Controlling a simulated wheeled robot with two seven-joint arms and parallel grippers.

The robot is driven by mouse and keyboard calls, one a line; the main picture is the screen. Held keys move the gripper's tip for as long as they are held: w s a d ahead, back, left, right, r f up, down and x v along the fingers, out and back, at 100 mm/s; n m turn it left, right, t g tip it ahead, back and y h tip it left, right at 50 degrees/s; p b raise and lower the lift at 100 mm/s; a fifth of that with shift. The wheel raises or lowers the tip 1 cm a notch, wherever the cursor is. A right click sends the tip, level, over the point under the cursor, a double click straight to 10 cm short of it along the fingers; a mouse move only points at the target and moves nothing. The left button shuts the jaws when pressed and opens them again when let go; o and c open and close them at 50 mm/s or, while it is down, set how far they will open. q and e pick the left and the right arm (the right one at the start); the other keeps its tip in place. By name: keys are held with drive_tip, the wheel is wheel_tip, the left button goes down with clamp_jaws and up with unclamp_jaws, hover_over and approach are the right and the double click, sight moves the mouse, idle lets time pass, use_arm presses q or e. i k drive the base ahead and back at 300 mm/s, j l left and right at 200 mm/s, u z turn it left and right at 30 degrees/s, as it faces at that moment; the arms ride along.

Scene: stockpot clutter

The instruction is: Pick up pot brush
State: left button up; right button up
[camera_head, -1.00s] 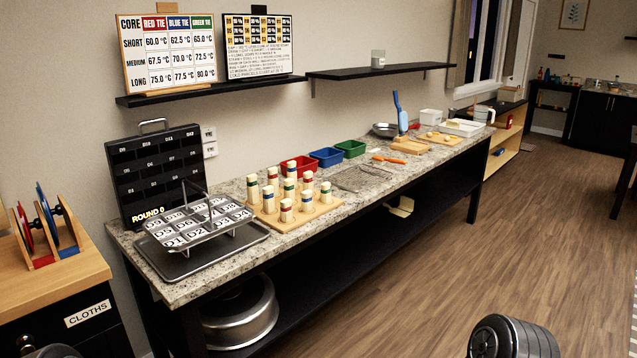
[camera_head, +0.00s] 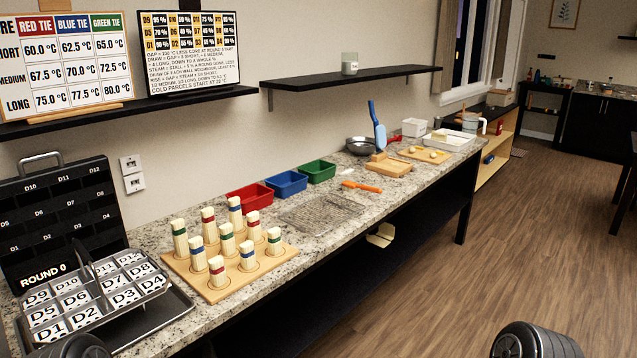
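I cannot tell for certain which thing is the pot brush. A blue long-handled tool (camera_head: 377,127) stands tilted at a wooden block (camera_head: 388,165) toward the far end of the counter. An orange utensil (camera_head: 362,187) lies flat on the counter in front of that block. A pale yellowish object (camera_head: 381,236), too small to identify, is below the counter's front edge. Rounded dark parts of my arms show at the bottom left and bottom right, but neither gripper's fingers are in view.
The granite counter (camera_head: 405,187) holds a labelled tray rack (camera_head: 96,300), a pegboard of tied bundles (camera_head: 228,255), red (camera_head: 250,197), blue (camera_head: 287,183) and green (camera_head: 318,171) bins, and a wire rack (camera_head: 320,213). Wooden floor (camera_head: 440,290) is open at the right.

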sight(352, 187)
drive_tip(key=i+l, duration=0.15)
drive_tip(key=l, duration=0.15)
drive_tip(key=i+l, duration=0.1)
drive_tip(key=l, duration=0.25)
drive_tip(key=i+l, duration=0.15)
drive_tip(key=l, duration=0.15)
drive_tip(key=i+l, duration=0.1)
drive_tip(key=l, duration=0.2)
